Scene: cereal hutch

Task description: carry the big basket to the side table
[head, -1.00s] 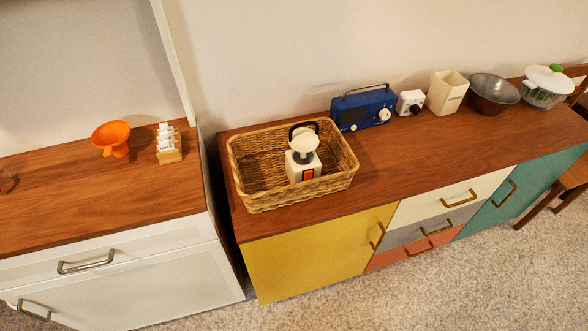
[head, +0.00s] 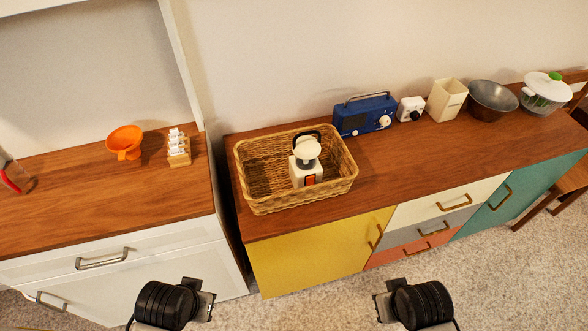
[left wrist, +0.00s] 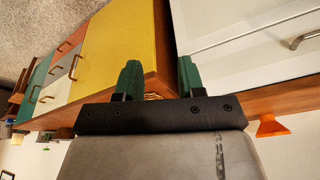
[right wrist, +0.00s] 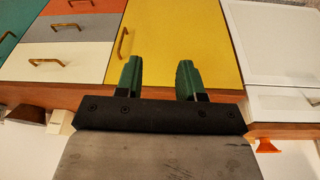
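The big wicker basket (head: 262,203) stands on the left end of the wooden-topped sideboard (head: 330,218). A white appliance with a dark handle (head: 306,165) sits inside it. My left gripper (head: 212,300) and right gripper (head: 380,303) are low in the head view, in front of the cabinets and apart from the basket. In the left wrist view my left gripper (left wrist: 158,80) has its green fingers apart with nothing held; a sliver of basket shows between them. In the right wrist view my right gripper (right wrist: 161,80) is also open and empty. I cannot identify a side table.
A blue radio (head: 364,116), a white device (head: 411,109), a cream canister (head: 446,99), a metal bowl (head: 491,98) and a green-knobbed spinner (head: 546,92) line the sideboard. An orange funnel (head: 125,141) and a small rack (head: 179,150) stand on the white cabinet.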

